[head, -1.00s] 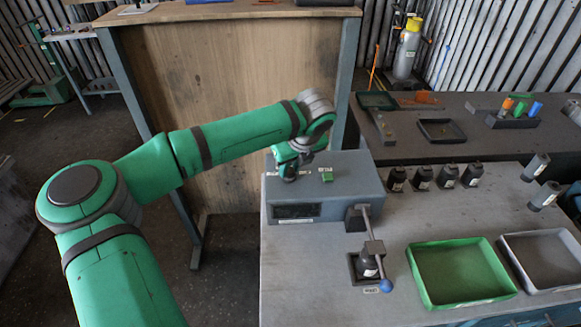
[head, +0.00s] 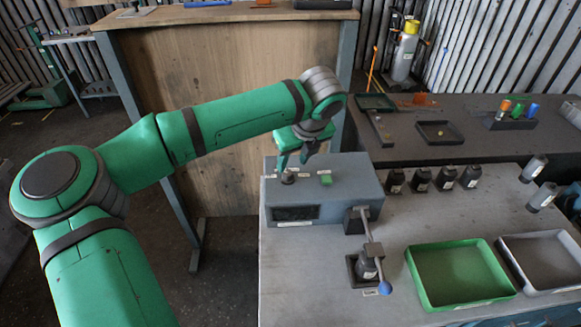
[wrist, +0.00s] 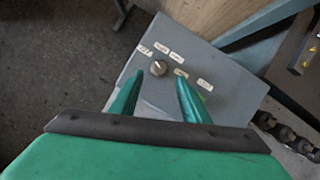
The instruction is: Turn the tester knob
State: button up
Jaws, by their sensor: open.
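The tester is a grey-blue box (head: 345,190) on the bench, with a dark display on its front. Its small round knob (head: 288,178) stands on the top face near the left end. In the wrist view the knob (wrist: 158,68) shows a pale cap with labels around it. My gripper (head: 294,164) is open and empty above the tester's top, apart from the knob. In the wrist view the knob lies beyond my fingertips (wrist: 158,80), roughly between their directions. A green button (head: 325,179) sits right of the knob.
A lever with a blue ball end (head: 384,287) stands at the tester's front right, above a dark fixture. A green tray (head: 460,275) and a grey tray (head: 545,262) lie to the right. Several dark bottles (head: 421,180) stand behind them.

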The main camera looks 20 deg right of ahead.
jog(key=shift+v, duration=2.25)
